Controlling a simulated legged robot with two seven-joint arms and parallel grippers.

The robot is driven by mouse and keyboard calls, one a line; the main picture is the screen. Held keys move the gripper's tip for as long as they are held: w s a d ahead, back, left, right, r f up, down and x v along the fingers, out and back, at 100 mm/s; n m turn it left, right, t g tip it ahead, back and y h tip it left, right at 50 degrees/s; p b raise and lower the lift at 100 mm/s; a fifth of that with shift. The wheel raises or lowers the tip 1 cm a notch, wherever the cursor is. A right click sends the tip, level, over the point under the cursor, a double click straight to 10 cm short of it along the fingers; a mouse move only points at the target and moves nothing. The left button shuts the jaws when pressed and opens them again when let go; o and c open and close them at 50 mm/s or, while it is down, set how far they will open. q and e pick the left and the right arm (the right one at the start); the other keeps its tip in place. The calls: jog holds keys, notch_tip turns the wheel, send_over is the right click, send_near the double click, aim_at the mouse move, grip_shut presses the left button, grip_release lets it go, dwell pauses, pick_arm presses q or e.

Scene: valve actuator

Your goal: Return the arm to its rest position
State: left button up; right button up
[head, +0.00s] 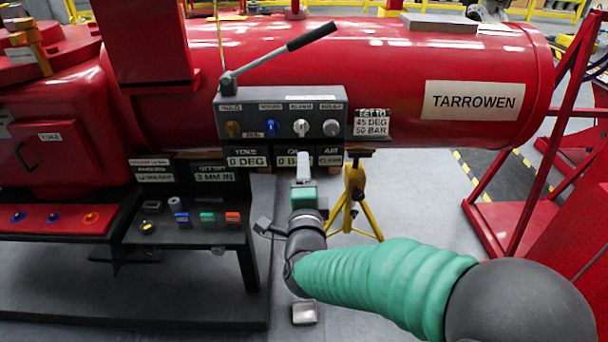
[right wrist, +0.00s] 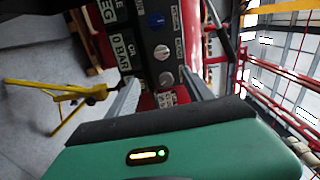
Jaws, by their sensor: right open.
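My right arm (head: 385,280), with a green ribbed sleeve, reaches in from the lower right of the head view. My right gripper (head: 303,168) is at its end, in front of and just below the grey control box (head: 240,112). In the right wrist view the two fingers of my right gripper (right wrist: 162,88) stand apart, with nothing seen held between them. Beyond them is the same box, turned on its side, with a blue knob (right wrist: 156,20) and grey knobs. The gripper partly covers the "0 BAR" display (head: 287,161) in the head view. My left gripper is out of view.
A lever (head: 285,55) rises from the box top. The red actuator cylinder (head: 390,70) lies behind. A black console (head: 190,232) stands at left. A yellow stand (head: 354,195) is just right of my gripper. A red frame (head: 545,160) stands at right; grey floor lies between.

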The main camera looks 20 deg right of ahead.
jog(key=s+a+f+n+g+y, duration=0.1)
jog(key=s+f+n+g+y, duration=0.2)
jog(key=f+n, duration=0.35)
jog(key=s+a+f+n+g+y, duration=0.1)
jog(key=s+f+n+g+y, duration=0.15)
jog(key=f+n, duration=0.35)
jog(key=s+d+f+n+g, duration=0.2)
jog(key=s+f+n+g, duration=0.3)
jog(key=s, duration=0.5)
jog(key=s+d+f+n+g, duration=0.3)
jog(key=s+f+n+g, duration=0.15)
jog(key=s+f, duration=0.35)
notch_tip(320, 180, up, 24)
jog(key=m+p, duration=0.1)
jog(key=p, duration=2.2)
jog(key=shift+s+a, duration=0.3)
jog(key=shift+a, duration=0.05)
jog(key=shift+h, duration=0.25)
